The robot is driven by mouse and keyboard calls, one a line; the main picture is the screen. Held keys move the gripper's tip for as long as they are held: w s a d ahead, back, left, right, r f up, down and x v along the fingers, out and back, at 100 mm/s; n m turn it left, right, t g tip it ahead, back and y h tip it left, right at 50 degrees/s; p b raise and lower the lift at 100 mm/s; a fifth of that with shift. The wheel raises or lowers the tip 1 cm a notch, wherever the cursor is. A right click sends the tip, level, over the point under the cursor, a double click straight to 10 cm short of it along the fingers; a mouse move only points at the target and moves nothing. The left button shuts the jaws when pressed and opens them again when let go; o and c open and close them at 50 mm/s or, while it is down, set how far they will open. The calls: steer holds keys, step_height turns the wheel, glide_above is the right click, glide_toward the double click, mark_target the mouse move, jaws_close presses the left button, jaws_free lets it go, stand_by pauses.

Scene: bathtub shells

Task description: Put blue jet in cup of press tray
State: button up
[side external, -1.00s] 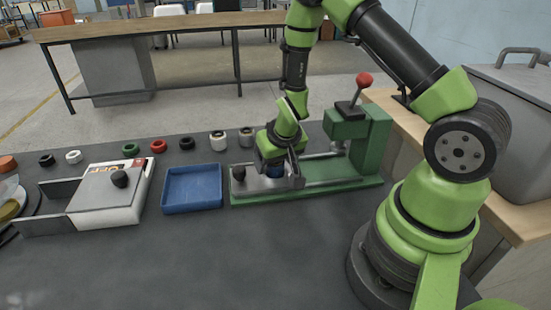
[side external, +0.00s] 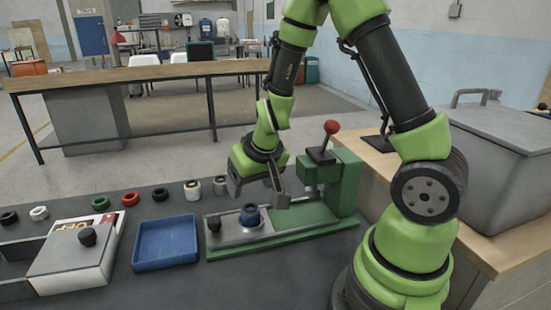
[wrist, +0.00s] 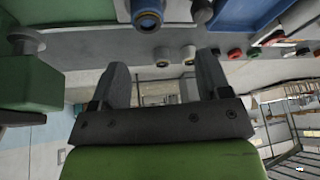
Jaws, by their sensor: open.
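The blue jet (side external: 250,214) sits upright at the cup of the press tray (side external: 232,234), a grey plate on the green press (side external: 325,205). My gripper (side external: 262,198) is open and empty, raised above the tray and apart from the jet. In the wrist view the jet (wrist: 148,20) shows at the top, beyond my open gripper (wrist: 162,70), with nothing between the fingers. How deep the jet sits in the cup is hidden.
A blue bin (side external: 166,243) stands left of the press, and a white box with a grey lid (side external: 72,254) further left. Several coloured rings line the back, including a red one (side external: 130,199). The red-knobbed lever (side external: 331,128) rises at the right.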

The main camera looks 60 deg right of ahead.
steer(key=s+a+r+n+t+y, duration=0.1)
steer(key=s+a+r+y, duration=0.15)
steer(key=r, duration=0.45)
steer(key=s+a+r+t+y, duration=0.1)
steer(key=s+a+r, duration=0.1)
steer(key=a+r, duration=0.3)
steer(key=s+a+r, duration=0.1)
steer(key=s+r, duration=0.5)
steer(key=s, duration=0.4)
steer(key=shift+n+t, duration=0.4)
steer(key=shift+a+r, duration=0.1)
steer(key=shift+c, duration=0.2)
